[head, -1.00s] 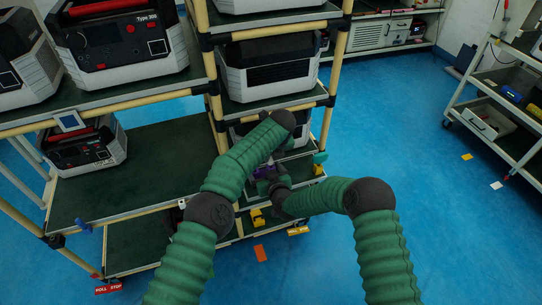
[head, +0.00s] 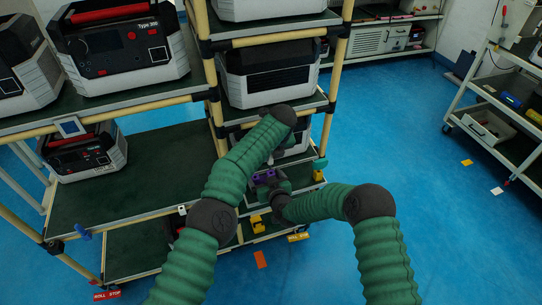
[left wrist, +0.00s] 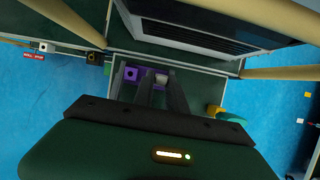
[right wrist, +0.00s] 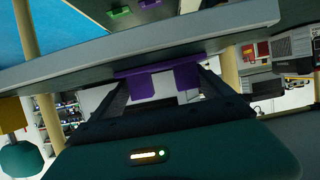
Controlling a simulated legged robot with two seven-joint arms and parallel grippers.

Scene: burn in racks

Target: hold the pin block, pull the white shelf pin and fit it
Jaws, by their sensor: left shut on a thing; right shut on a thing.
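The purple pin block (head: 262,178) is in front of the lower shelf of the rack, in the middle of the head view. My right gripper (right wrist: 163,82) is shut on the block, which spans between its fingers in the right wrist view (right wrist: 135,86). My left gripper (left wrist: 160,84) reaches down to the block from above. Its fingers are shut on a small whitish piece, the white shelf pin (left wrist: 161,80), beside the purple block (left wrist: 131,74). Whether the pin still sits in the block is hard to tell. In the head view my left arm hides most of the left gripper.
The rack's yellow posts (head: 335,75) and green shelves (head: 150,165) stand close around both grippers. A grey-white unit (head: 270,75) sits on the shelf above. Yellow pieces (head: 257,223) lie low on the rack.

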